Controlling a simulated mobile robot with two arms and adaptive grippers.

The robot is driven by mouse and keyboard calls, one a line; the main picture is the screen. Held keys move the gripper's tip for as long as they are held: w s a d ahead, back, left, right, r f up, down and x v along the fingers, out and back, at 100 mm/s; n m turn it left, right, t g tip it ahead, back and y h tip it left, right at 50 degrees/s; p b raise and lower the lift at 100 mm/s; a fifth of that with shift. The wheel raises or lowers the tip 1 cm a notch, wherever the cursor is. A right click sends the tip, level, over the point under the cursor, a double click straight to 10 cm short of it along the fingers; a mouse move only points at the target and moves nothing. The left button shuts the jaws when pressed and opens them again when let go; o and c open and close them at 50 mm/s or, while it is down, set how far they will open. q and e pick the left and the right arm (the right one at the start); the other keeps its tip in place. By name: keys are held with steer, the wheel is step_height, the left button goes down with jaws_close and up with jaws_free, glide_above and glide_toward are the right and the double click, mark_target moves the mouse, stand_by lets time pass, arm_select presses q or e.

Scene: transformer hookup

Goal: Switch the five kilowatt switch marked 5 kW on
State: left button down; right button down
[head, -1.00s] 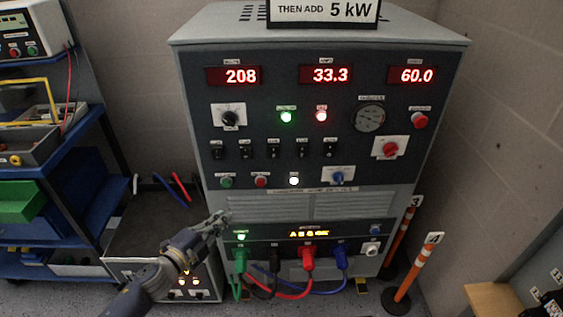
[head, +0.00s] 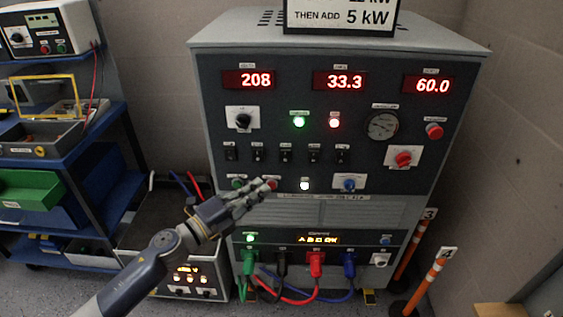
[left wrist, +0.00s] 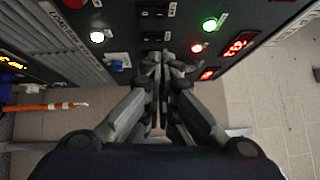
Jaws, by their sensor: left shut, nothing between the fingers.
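A row of several black rocker switches (head: 285,156) sits across the middle of the dark front panel of the cabinet. Their small labels are too blurred to read, so I cannot tell which is marked 5 kW. My left gripper (head: 268,184) is shut and empty, in front of the panel, its tips below the switch row in the head view. In the left wrist view the fingers (left wrist: 165,62) point at the panel, with black switches (left wrist: 153,14) just beyond the tips; contact cannot be told. My right gripper is not in view.
Red displays (head: 340,81) read 208, 33.3 and 60.0. Below the switches are a lit white lamp (head: 305,185), a blue knob (head: 348,183) and colored plugs (head: 316,262). A sign (head: 345,17) stands on top. A blue shelf (head: 60,150) is left; orange posts (head: 430,275) are right.

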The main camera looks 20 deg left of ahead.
mark_target(281, 160)
arm_select(q)
steer(key=w+d, duration=0.1)
steer(key=w, duration=0.2)
steer(key=w+d, duration=0.1)
steer(key=w, duration=0.3)
steer(key=w+r, duration=0.1)
steer(key=w, duration=0.2)
steer(key=shift+w+d, duration=0.4)
steer(key=shift+r, duration=0.1)
steer(key=shift+w+a+r, duration=0.15)
steer(key=shift+w+r, duration=0.05)
steer(key=shift+w, duration=0.15)
steer(key=shift+s+f, duration=0.1)
steer(key=shift+s, duration=0.05)
